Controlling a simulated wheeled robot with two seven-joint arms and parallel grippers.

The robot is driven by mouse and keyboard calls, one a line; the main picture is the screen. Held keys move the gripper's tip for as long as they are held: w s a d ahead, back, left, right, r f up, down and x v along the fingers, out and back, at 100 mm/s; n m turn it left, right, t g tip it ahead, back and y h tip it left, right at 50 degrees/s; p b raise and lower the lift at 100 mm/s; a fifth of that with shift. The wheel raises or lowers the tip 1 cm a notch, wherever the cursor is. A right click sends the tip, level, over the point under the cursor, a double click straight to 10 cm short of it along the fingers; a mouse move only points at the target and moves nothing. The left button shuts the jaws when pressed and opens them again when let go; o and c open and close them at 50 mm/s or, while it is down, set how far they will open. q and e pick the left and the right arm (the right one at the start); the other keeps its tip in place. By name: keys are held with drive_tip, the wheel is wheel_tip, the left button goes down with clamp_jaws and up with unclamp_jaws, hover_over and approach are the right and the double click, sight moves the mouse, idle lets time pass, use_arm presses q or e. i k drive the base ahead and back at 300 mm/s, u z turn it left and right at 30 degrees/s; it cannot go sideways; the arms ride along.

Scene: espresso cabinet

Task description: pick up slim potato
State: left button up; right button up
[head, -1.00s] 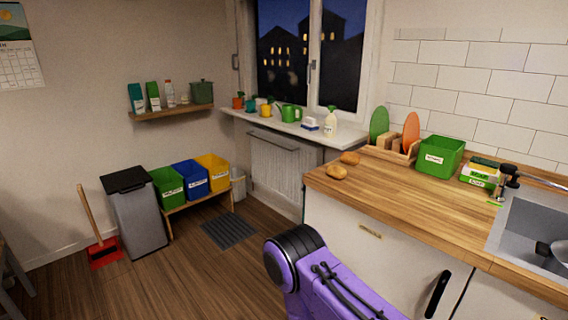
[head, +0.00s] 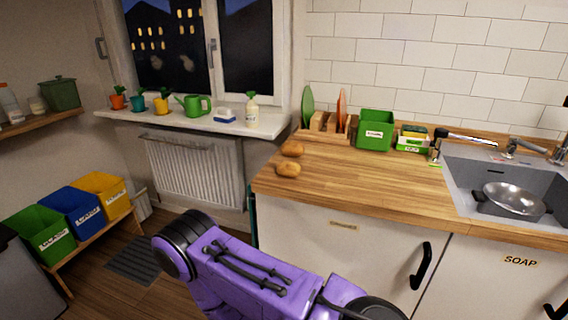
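Two brown potatoes lie close together on the left end of the wooden counter (head: 360,187). One potato (head: 291,149) is farther back and looks a little slimmer. The other potato (head: 288,169) is nearer the front edge and looks rounder. At this size I cannot tell for sure which is the slim one. My purple arm shows low in the middle of the head view, below the counter and in front of the cabinet. Neither gripper is in view.
A green box (head: 374,131) and a plate rack (head: 330,124) stand behind the potatoes against the wall. The sink (head: 463,170) with a metal pan (head: 511,199) is at the right. The counter's middle is clear. Colored bins (head: 72,211) stand at the left.

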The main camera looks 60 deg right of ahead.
sight(289, 169)
drive_tip(key=z, duration=0.55)
drive_tip(key=i, duration=0.75)
drive_tip(key=z, duration=0.8)
